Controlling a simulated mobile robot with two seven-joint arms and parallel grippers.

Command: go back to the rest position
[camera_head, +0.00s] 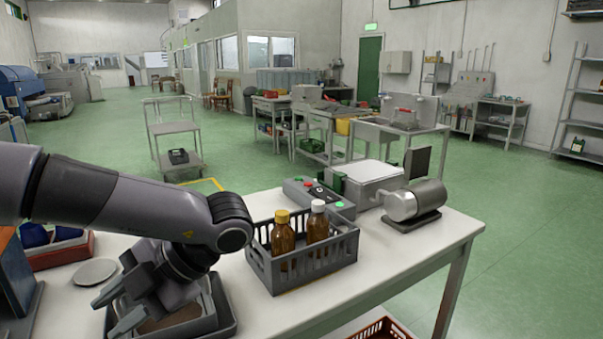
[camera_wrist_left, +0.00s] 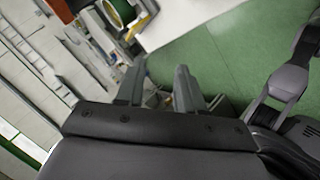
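My left gripper (camera_head: 110,312) shows in the head view at the lower left, in front of a dark tray (camera_head: 228,318) on the white table (camera_head: 410,262). In the left wrist view its two fingers (camera_wrist_left: 158,88) stand apart with nothing held between them. Part of the tray is hidden behind the gripper; a brown surface shows in it. I cannot tell the gripper's height above the tray. My right gripper is in neither view.
A grey crate (camera_head: 262,268) holds two brown bottles, one yellow-capped (camera_head: 283,238), one white-capped (camera_head: 318,226). A metal cylinder device (camera_head: 415,203), a scale-like box (camera_head: 368,171) and a control box (camera_head: 318,193) stand behind. A round disc (camera_head: 95,272) lies left.

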